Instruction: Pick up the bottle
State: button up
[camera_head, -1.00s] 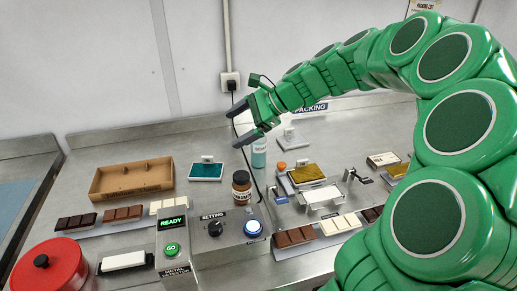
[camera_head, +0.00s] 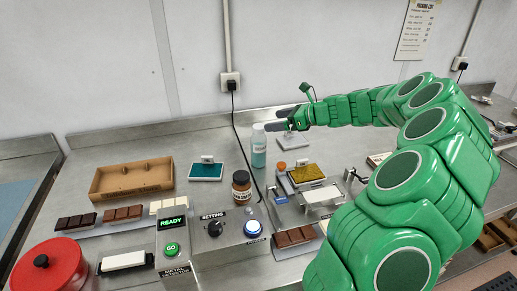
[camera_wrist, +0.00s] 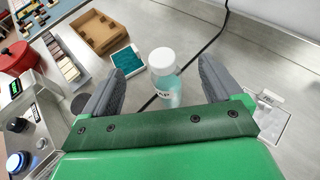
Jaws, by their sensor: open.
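A bottle with teal liquid and a white cap (camera_head: 258,148) stands upright on the steel counter towards the back wall. In the wrist view the bottle (camera_wrist: 164,75) shows between my two grey fingers, its white cap towards the camera and its lower part hidden behind my gripper's palm. My gripper (camera_head: 279,126) is open, its fingers at the bottle's right side near the upper part. I cannot tell whether the fingers touch it. A brown jar with a dark lid (camera_head: 241,187) stands nearer, to the lower left of the bottle.
A cardboard tray (camera_head: 131,182) and a teal pad (camera_head: 206,171) lie left of the bottle. A black cable (camera_head: 234,118) runs down from the wall socket just left of it. A gold-topped tray (camera_head: 306,174) and metal fixtures stand to the right.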

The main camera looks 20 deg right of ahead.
send_near(259, 142)
jog(key=w+a+f, duration=0.1)
jog(key=w+f, duration=0.2)
jog(key=w, duration=0.1)
jog(key=shift+x, duration=3.95)
jog(key=shift+r, duration=0.1)
jog(key=c, duration=1.2)
jog(key=shift+r, duration=0.1)
